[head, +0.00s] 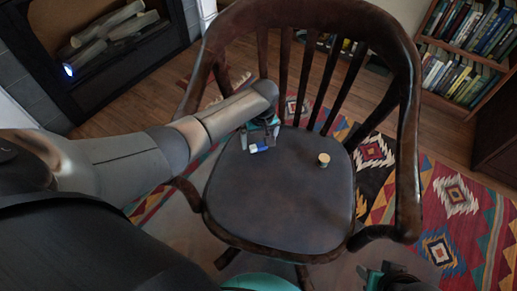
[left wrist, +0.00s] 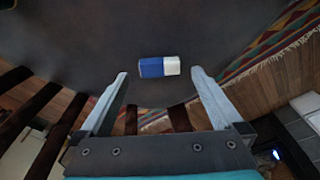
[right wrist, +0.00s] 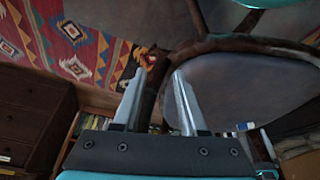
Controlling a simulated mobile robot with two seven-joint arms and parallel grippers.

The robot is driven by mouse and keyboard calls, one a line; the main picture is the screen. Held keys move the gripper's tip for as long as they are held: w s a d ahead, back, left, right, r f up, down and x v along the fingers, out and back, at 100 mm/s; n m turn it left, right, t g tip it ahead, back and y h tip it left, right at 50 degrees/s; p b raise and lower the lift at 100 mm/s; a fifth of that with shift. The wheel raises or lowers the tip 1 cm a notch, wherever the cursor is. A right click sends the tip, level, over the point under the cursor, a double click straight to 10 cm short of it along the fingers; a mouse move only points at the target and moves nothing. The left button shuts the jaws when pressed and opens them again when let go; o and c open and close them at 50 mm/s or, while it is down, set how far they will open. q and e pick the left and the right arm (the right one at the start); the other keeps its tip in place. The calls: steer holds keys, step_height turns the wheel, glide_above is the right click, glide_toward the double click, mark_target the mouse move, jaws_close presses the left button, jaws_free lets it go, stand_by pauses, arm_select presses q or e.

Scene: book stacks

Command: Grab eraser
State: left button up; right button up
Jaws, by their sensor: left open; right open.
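The eraser (head: 259,148), a small blue and white block, lies on the dark seat of the wooden chair. In the left wrist view the eraser (left wrist: 158,67) lies crosswise ahead, between the lines of the two fingers, apart from both. My left gripper (head: 262,128) is open and empty, just above the seat at the back left, close to the eraser. My right gripper (right wrist: 157,76) is open and empty. It is low at the right front of the chair, and only part of it shows at the bottom of the head view.
A small round tan-topped object (head: 324,159) stands on the seat (head: 280,205), right of the eraser. The chair's backrest (head: 345,85) and armrests curve around the seat. A bookshelf (head: 465,60) stands at the back right. The seat's front and middle are clear.

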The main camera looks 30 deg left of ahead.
mark_target(258, 147)
arm_select(q)
step_height(258, 147, down, 2)
steer(key=shift+w+b, duration=0.1)
steer(key=shift+b, duration=0.6)
steer(key=shift+f, duration=0.25)
arm_select(e)
steer(key=shift+t, duration=0.5)
step_height(258, 147, up, 4)
steer(key=shift+a+r, duration=0.1)
arm_select(q)
steer(key=shift+c, duration=0.2)
steer(key=shift+a, duration=0.1)
steer(key=c, duration=1.3)
steer(key=shift+r, duration=0.15)
